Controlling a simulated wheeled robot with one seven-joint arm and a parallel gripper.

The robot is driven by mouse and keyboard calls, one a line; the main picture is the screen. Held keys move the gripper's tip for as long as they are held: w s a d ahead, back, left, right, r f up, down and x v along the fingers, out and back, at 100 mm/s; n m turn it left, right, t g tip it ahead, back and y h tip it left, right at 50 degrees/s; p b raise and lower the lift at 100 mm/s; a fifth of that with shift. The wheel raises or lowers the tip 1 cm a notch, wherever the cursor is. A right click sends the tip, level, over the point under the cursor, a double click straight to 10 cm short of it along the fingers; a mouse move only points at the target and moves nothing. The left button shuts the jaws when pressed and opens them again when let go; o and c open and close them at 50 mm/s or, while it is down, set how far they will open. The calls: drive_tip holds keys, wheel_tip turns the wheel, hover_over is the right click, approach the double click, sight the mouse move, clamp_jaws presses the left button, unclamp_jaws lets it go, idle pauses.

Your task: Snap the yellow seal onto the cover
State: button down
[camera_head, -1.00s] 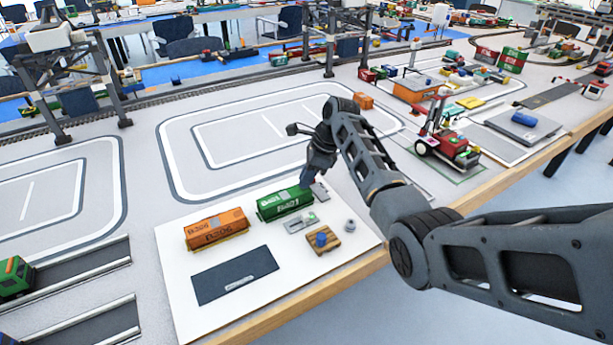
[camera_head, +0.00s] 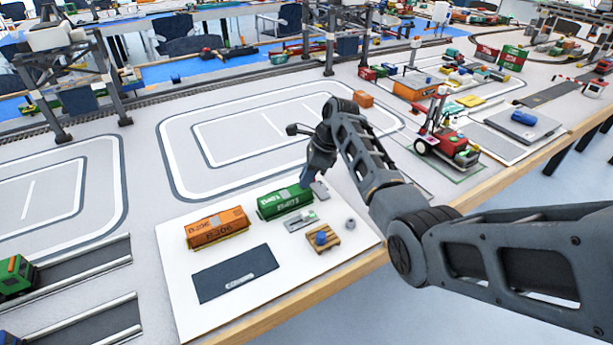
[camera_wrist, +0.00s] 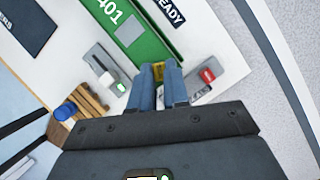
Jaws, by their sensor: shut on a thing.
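In the wrist view my gripper (camera_wrist: 159,74) is shut on a small yellow seal (camera_wrist: 158,67), which shows between the blue fingertips. A grey plate with a white block and a green light (camera_wrist: 107,68) lies left of the fingers. In the head view my gripper (camera_head: 307,181) is just beyond the green container's right end; the seal is hidden there.
An orange container (camera_head: 217,228) stands left of the green one on the white board (camera_head: 190,312). A dark mat (camera_head: 236,275), a wooden pallet with a blue piece (camera_head: 334,245) and a grey ring (camera_head: 350,225) lie nearer. A red vehicle (camera_head: 441,140) stands to the right.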

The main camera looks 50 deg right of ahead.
drive_tip(key=shift+f, duration=0.15)
idle(0.3)
drive_tip(key=c, duration=0.5)
unclamp_jaws()
drive_tip(key=shift+c, duration=0.2)
drive_tip(key=shift+r+p, duration=1.3)
drive_tip(key=shift+p, duration=0.15)
drive_tip(key=shift+r, duration=2.2)
